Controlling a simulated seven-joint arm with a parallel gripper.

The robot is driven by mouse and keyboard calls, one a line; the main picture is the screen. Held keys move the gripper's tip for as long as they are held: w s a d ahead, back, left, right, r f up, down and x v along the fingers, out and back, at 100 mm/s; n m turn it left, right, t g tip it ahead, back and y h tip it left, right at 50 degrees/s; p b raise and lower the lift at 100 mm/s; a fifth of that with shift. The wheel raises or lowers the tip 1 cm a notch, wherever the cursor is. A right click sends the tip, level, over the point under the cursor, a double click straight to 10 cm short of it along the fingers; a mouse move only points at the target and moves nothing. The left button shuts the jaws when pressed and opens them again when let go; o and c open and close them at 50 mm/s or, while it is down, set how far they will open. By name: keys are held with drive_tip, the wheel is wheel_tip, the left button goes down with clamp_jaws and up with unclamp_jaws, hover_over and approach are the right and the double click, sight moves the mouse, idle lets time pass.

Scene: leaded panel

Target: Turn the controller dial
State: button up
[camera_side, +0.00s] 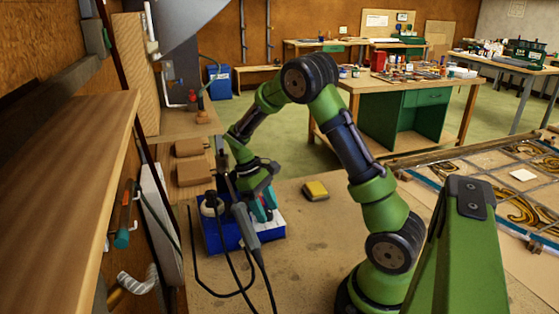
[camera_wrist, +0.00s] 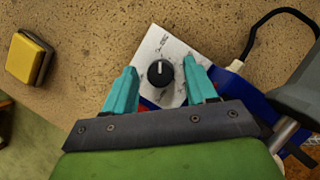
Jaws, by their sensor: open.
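The controller dial is a round black knob (camera_wrist: 160,73) with a white pointer line, on the pale marked face of a blue controller box (camera_wrist: 262,105). In the side view the blue box (camera_side: 213,238) stands on the bench beneath my gripper, and the knob is hidden there. My gripper (camera_wrist: 158,82) is open, with its teal fingers on either side of the knob in the wrist view and a gap on both sides. I cannot tell how far above the knob the fingertips are. In the side view my gripper (camera_side: 265,210) points down at the box.
A soldering iron (camera_side: 244,226) stands at the box, with dark cables looping over the front of the bench. A leaded panel (camera_side: 490,185) lies far right. Bare bench lies between.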

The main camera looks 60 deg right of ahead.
drive_tip(key=shift+c, duration=0.2)
drive_tip(key=c, duration=1)
drive_tip(key=shift+m, duration=0.3)
drive_tip(key=m+y, duration=0.1)
drive_tip(key=m, duration=0.1)
drive_tip(key=m+y, duration=0.1)
drive_tip(key=m, duration=0.2)
drive_tip(key=shift+d+t, duration=0.2)
drive_tip(key=shift+t, duration=0.1)
drive_tip(key=m+t+y, duration=0.1)
drive_tip(key=m, duration=0.2)
drive_tip(key=m+y, duration=0.1)
drive_tip(key=m, duration=0.2)
drive_tip(key=shift+s+d+m+t, duration=0.1)
drive_tip(key=shift+s+m+t, duration=0.05)
drive_tip(key=shift+m+t, duration=0.2)
drive_tip(key=m+t, duration=0.1)
drive_tip(key=m, duration=0.2)
drive_tip(key=m+t, duration=0.1)
drive_tip(key=m, duration=0.2)
drive_tip(key=shift+s+r+t, duration=0.1)
drive_tip(key=shift+s+t, duration=0.1)
drive_tip(key=shift+t, duration=0.05)
drive_tip(key=m+t, duration=0.1)
drive_tip(key=m, duration=0.4)
drive_tip(key=shift+s+t, duration=0.15)
drive_tip(key=shift+t, duration=0.25)
drive_tip(key=shift+m, duration=0.35)
